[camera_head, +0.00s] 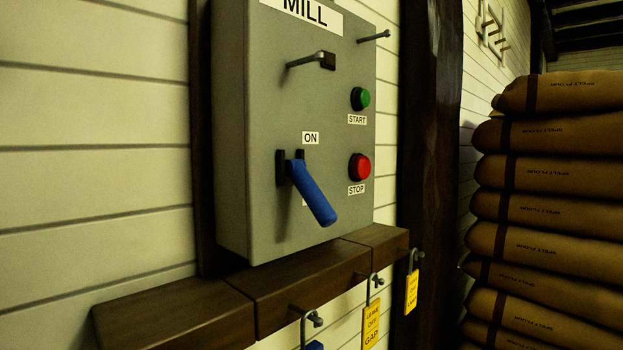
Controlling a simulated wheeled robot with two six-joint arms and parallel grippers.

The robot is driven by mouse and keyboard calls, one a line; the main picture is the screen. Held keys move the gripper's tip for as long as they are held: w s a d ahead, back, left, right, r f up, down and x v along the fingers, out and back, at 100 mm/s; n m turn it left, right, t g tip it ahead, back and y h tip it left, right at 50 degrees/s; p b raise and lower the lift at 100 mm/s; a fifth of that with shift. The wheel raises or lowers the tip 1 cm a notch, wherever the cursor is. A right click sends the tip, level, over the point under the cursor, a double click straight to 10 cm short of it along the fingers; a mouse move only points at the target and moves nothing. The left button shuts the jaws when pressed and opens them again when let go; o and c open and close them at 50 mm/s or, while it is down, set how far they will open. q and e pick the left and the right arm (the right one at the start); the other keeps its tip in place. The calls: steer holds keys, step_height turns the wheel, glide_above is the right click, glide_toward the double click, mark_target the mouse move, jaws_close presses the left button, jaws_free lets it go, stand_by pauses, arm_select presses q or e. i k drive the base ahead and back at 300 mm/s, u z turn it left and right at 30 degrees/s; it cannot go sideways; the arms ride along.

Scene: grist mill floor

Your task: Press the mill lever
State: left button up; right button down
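The mill lever (313,193) has a blue handle and is mounted on the front of a grey control box (260,100) labelled MILL. The handle sticks out from a dark bracket and slants down to the right. An ON label (310,138) sits just above the lever, and another label behind the handle is mostly hidden. A green START button (361,99) and a red STOP button (360,167) are to the right of the lever. Neither of my grippers shows in the head view.
A dark wooden ledge (180,318) runs below the box. Hooks under it hold yellow tags (371,325) and a partly cut-off blue item (314,345). Metal pegs (305,61) stick out of the box above. A dark post (428,150) and stacked brown flour sacks (560,190) stand at right.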

mark_target(323, 212)
steer(key=z, duration=1.45)
steer(key=k, duration=0.6)
steer(key=u, duration=1.15)
